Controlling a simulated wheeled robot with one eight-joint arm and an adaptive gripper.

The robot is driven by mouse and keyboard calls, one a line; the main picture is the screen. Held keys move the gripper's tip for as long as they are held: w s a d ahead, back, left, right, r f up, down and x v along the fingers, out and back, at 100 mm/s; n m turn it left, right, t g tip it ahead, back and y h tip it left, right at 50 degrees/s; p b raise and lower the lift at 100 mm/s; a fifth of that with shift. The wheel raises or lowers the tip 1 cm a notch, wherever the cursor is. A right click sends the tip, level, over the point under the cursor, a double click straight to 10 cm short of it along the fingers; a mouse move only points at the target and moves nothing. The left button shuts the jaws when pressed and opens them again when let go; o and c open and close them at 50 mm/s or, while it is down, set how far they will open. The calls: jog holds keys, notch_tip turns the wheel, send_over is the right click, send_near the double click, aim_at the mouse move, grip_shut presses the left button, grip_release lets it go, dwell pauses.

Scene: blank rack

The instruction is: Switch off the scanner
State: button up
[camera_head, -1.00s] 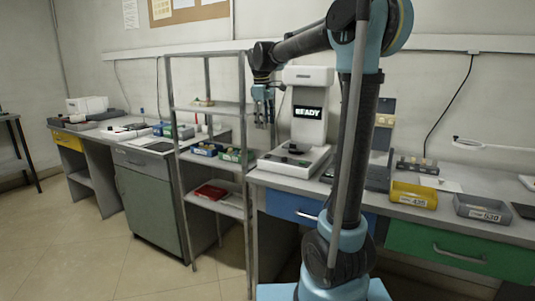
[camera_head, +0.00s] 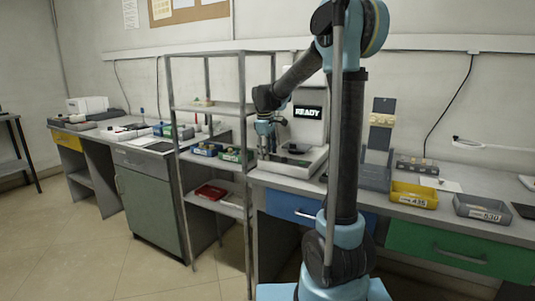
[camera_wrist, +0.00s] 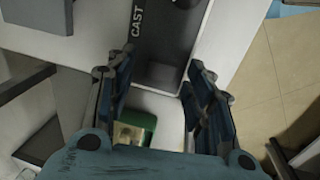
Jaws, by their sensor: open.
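The scanner (camera_head: 307,129) is a white machine on the bench with a lit black screen (camera_head: 308,112) reading READY. Its low white base carries a dark plate. My gripper (camera_head: 266,150) points down at the left side of the scanner, close to its base; whether it touches cannot be told. In the wrist view my gripper (camera_wrist: 158,76) is open and empty, with a white surface and a dark panel (camera_wrist: 162,45) marked CAST beyond the fingers. I cannot make out a power switch. My forearm and wrist hide part of the scanner's left side.
A metal rack (camera_head: 244,110) stands just left of my gripper, with a green bin (camera_head: 237,156) and a blue bin (camera_head: 207,149) on its shelf. A grey device (camera_head: 377,145) and a yellow bin (camera_head: 414,194) are to the right on the bench.

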jog(key=shift+f, duration=0.1)
jog(key=c, duration=1.1)
jog(key=shift+o, duration=0.2)
jog(key=shift+w+d+g+y, duration=0.2)
jog(key=shift+w+g+y, duration=0.15)
jog(key=shift+g+y, duration=0.55)
jog(key=o, duration=1.1)
jog(key=shift+c, duration=0.2)
notch_tip(320, 180, up, 12)
jog(key=shift+w+d, duration=0.2)
jog(key=shift+w, duration=0.15)
